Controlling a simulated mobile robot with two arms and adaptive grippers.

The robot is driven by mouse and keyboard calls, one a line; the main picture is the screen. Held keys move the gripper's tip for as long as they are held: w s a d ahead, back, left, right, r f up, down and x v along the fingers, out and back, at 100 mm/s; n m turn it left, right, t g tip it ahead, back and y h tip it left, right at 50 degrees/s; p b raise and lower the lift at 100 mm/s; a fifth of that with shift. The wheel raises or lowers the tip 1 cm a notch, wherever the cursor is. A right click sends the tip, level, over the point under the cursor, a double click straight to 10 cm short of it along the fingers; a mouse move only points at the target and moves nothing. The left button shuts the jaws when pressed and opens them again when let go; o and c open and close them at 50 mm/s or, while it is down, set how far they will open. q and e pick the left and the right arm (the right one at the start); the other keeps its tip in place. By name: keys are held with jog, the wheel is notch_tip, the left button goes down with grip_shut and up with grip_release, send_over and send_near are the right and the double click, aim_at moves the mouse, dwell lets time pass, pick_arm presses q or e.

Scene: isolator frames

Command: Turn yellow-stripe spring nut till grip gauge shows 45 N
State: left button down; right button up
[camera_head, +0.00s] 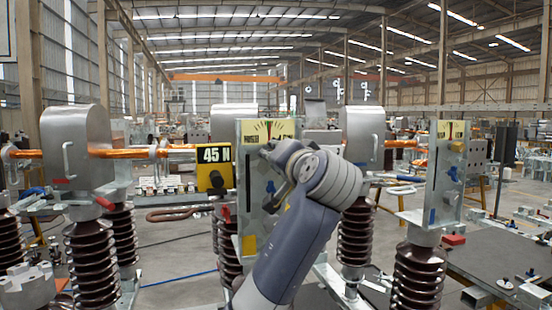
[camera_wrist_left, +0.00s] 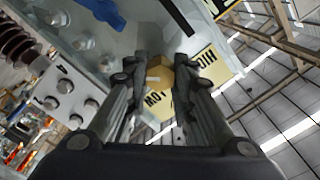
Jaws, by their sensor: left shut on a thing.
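In the left wrist view a brass-yellow, nut-like piece (camera_wrist_left: 159,77) sits between the fingers of my left gripper (camera_wrist_left: 160,62), which is shut on it. A pale mark shows on its face; I cannot make out a yellow stripe on it. The dial plate behind it (camera_wrist_left: 205,62) is yellow, with LOW and HIGH lettering. In the head view the yellow dial (camera_head: 278,129) tops a galvanised upright plate (camera_head: 248,205). My left arm covers much of the plate, nut included. My right gripper is out of view.
A second upright plate with a yellow dial (camera_head: 451,130) stands at right. Brown ribbed insulators (camera_head: 92,265) and metal housings (camera_head: 75,140) flank the work. An orange bar (camera_head: 178,149) runs at left. A dark-topped bench (camera_head: 510,250) is at right.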

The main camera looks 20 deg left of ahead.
pick_arm(q)
jog(key=shift+m, duration=0.3)
jog(key=c, duration=1.4)
grip_release()
jog(key=shift+d, duration=0.1)
jog(key=shift+o, duration=0.2)
jog(key=v, duration=1.2)
